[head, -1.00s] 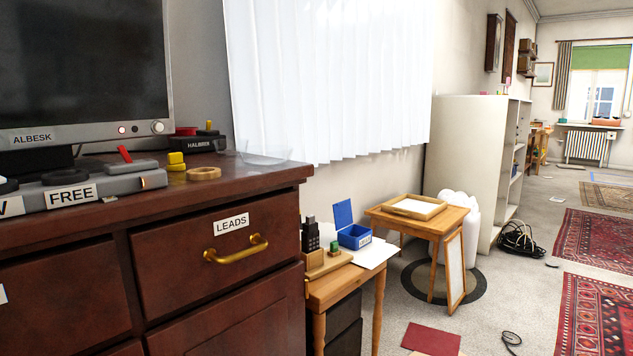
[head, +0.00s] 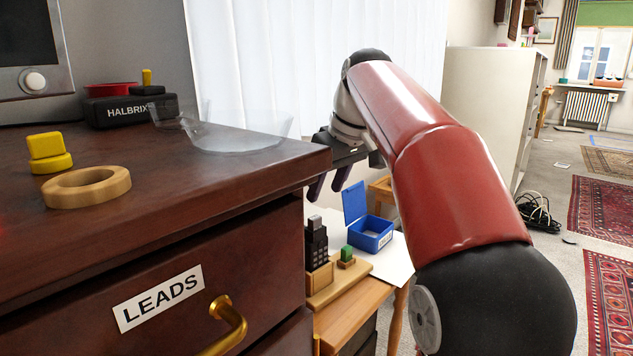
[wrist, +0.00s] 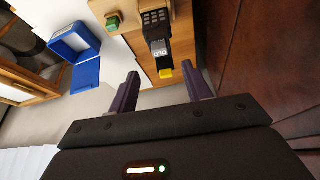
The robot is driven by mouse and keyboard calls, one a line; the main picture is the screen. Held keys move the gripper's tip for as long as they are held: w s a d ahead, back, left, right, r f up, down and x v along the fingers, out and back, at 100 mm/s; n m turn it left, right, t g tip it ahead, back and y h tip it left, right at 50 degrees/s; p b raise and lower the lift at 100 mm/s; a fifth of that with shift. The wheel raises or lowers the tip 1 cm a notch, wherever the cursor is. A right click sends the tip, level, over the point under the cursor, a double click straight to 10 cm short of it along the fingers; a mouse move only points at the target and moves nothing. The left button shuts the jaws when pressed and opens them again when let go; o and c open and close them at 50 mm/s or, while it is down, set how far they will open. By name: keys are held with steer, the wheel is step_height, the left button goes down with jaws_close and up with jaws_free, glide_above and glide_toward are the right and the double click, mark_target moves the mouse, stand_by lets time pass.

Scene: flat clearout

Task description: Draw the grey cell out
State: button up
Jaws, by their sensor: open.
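A grey block, apparently the grey cell (wrist: 158,48), shows in the wrist view with a label that seems to read OLD. My gripper (head: 328,190) is open and empty above this holder. In the wrist view the block lies just beyond and between the fingertips of my gripper (wrist: 160,73). How deep the block sits cannot be told.
The dark wooden cabinet (head: 240,180) stands close on the left, with a clear bowl (head: 240,138) near its edge. An open blue box (head: 372,238) and a green block (head: 347,253) are beside the holder. A white sheet (head: 395,265) lies under the box.

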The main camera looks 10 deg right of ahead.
mark_target(315, 217)
steer(key=b+x, duration=0.1)
steer(key=x, duration=0.6)
steer(key=shift+a+f+b, duration=0.1)
steer(key=shift+f+b, duration=0.1)
steer(key=shift+b, duration=0.2)
steer(key=shift+c, duration=0.4)
steer(key=shift+r, duration=0.1)
jaws_close()
